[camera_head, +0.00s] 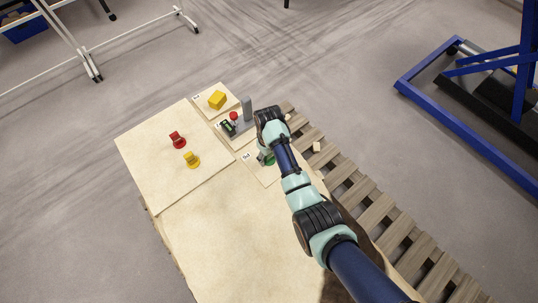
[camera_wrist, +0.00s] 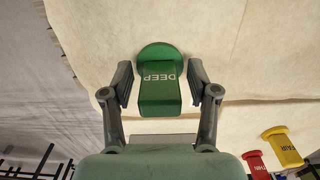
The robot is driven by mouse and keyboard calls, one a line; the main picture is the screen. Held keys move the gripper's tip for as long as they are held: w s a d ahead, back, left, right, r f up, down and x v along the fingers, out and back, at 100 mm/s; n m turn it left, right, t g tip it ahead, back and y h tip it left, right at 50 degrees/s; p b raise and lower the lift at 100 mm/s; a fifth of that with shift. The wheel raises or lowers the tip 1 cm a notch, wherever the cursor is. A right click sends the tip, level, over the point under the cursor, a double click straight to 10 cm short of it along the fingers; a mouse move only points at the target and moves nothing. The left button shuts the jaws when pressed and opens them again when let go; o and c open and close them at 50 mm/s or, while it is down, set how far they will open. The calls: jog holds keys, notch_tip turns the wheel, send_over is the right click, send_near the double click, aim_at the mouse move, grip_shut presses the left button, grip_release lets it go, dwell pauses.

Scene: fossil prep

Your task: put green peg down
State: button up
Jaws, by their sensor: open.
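The green peg (camera_wrist: 160,88), lettered DEEP, lies between the two fingers of my gripper (camera_wrist: 160,88) in the wrist view. The fingers stand apart, one on each side of it, with a visible gap on both sides. In the head view, a bit of the green peg (camera_head: 269,161) shows under my gripper (camera_head: 265,156), over a pale card at the right side of the table. My arm hides much of that spot. Whether the peg rests fully flat is hard to tell.
A red peg (camera_head: 177,139) and a yellow peg (camera_head: 192,160) stand on a pale board at left. A red-topped device (camera_head: 234,116) and a grey post (camera_head: 247,108) are close beyond my gripper. The near tabletop is clear.

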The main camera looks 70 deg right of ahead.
notch_tip(320, 180, up, 12)
jog(key=p, duration=0.4)
jog(key=shift+r, duration=0.2)
jog(key=w+a+r+n+t+h, duration=0.1)
jog(key=w+a+r+t, duration=0.2)
jog(key=w+a, duration=0.35)
jog(key=w+a+r+n+t+h, duration=0.1)
jog(key=w+a+r+n+t, duration=0.2)
jog(key=a, duration=0.7)
jog(key=w+a+r+t, duration=0.2)
jog(key=w+a+r, duration=0.2)
jog(key=a, duration=0.4)
jog(key=s+a+r+n+t+y, duration=0.1)
jog(key=s+a+r+t, duration=0.1)
jog(key=a+r, duration=0.3)
jog(key=s+a+r+n+t+y, duration=0.1)
jog(key=s+a+r+t, duration=0.1)
jog(key=a+r, duration=0.4)
jog(key=a, duration=0.4)
jog(key=shift+s+a+r+t, duration=0.15)
jog(key=shift+t, duration=0.25)
